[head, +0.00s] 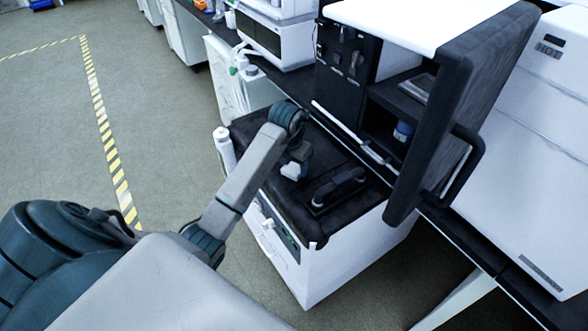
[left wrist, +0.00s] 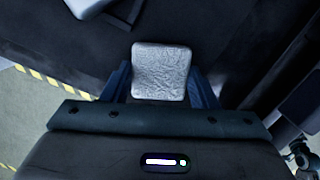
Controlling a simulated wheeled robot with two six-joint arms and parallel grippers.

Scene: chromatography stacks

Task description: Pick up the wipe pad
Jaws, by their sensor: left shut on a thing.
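The wipe pad (left wrist: 160,71) is a pale grey, crinkled square with rounded corners. In the left wrist view it sits between the two blue fingers of my left gripper (left wrist: 160,88), which is shut on it. In the head view my left gripper (head: 297,160) points down over the black top of the white cabinet, left of a black handle-like piece. A small whitish patch at its fingertips is probably the pad. I cannot tell whether the pad touches the surface below. My right gripper is not in view.
The white cabinet (head: 312,270) has a black top with a raised black handle (head: 339,187). A white bottle (head: 225,150) stands at its left corner. An open black instrument door (head: 455,110) juts out at the right. Open floor (head: 50,120) lies left.

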